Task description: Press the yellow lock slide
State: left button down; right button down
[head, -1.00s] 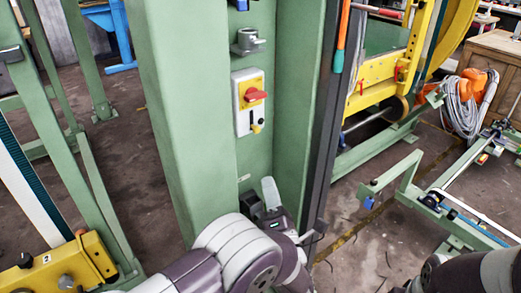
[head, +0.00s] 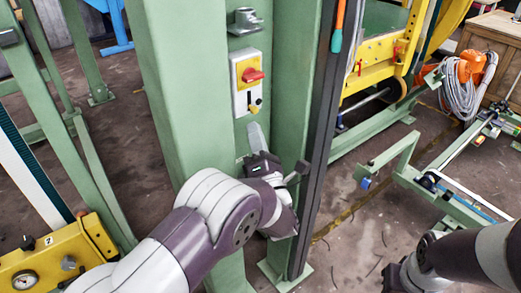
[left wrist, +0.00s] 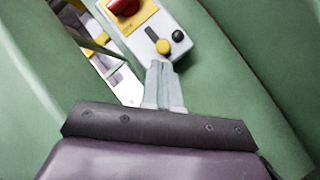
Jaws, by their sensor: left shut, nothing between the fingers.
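The yellow lock slide (head: 254,107) sits at the lower end of a dark slot on a pale switch panel (head: 239,103). In the left wrist view the slide (left wrist: 163,46) shows just beyond the fingertips. My left gripper (head: 255,128) is shut and empty, with its pale fingers pointing up at the panel's lower end. In the left wrist view the fingertips (left wrist: 158,66) are just below the slide; I cannot tell whether they touch it. A red rotary switch (head: 253,75) on a yellow plate is above the slide.
The panel is mounted on a green column (head: 180,120), with a grey metal fitting (head: 245,20) above it. A dark vertical rail (head: 322,150) runs right of the column. A yellow box with a gauge (head: 50,255) is at lower left.

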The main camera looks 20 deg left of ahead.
aim_at(253, 109)
pick_arm(q)
jog(key=shift+x, duration=0.95)
jog(key=shift+r, duration=0.1)
notch_tip(253, 109, up, 3)
jog(key=shift+r+p, duration=0.25)
jog(key=shift+p, duration=0.05)
